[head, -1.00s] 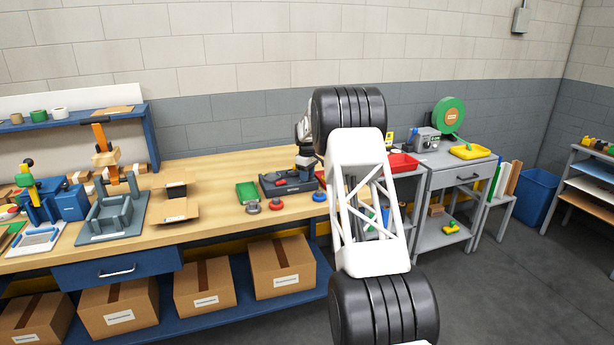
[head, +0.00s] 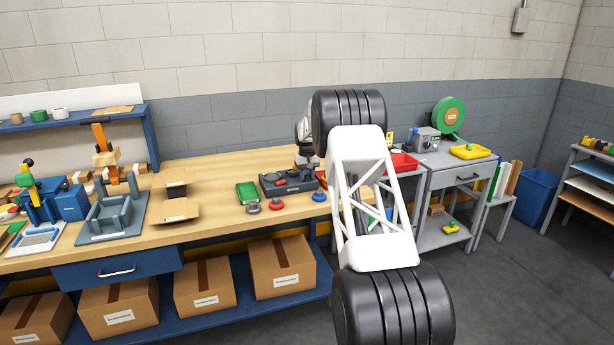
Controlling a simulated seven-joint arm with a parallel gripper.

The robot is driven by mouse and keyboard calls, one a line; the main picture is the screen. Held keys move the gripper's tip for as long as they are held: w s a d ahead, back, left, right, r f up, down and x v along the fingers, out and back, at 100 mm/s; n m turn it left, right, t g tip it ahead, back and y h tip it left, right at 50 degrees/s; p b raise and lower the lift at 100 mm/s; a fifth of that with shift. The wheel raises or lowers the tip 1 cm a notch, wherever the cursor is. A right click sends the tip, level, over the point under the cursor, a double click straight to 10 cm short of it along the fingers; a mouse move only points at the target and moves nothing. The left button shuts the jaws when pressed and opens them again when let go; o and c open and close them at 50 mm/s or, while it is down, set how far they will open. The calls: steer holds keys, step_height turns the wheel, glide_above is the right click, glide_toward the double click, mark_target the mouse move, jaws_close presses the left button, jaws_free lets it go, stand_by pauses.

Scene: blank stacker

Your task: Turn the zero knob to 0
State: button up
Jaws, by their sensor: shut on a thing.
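A dark grey device (head: 270,188) with a red part on top stands near the front of the wooden bench. My gripper (head: 304,169) is small and dark in the head view, low at the back right of this device. It is shut on what seems to be the zero knob. The knob is hidden by the fingers, and its marks and setting are too small to read. My white and black arm hides the bench just right of the device.
A green tray (head: 247,192), a grey round piece (head: 253,207), a red round piece (head: 276,203) and a blue one (head: 319,196) lie close to the device. A red bin (head: 404,163) stands to the right. Bare bench lies behind the green tray.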

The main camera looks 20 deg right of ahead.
mark_target(307, 175)
steer(key=m, duration=0.3)
steer(key=shift+m, duration=0.3)
steer(key=shift+r, duration=0.1)
stand_by(0.3)
steer(key=o, duration=0.9)
steer(key=shift+r, duration=0.1)
steer(key=shift+r, duration=3.75)
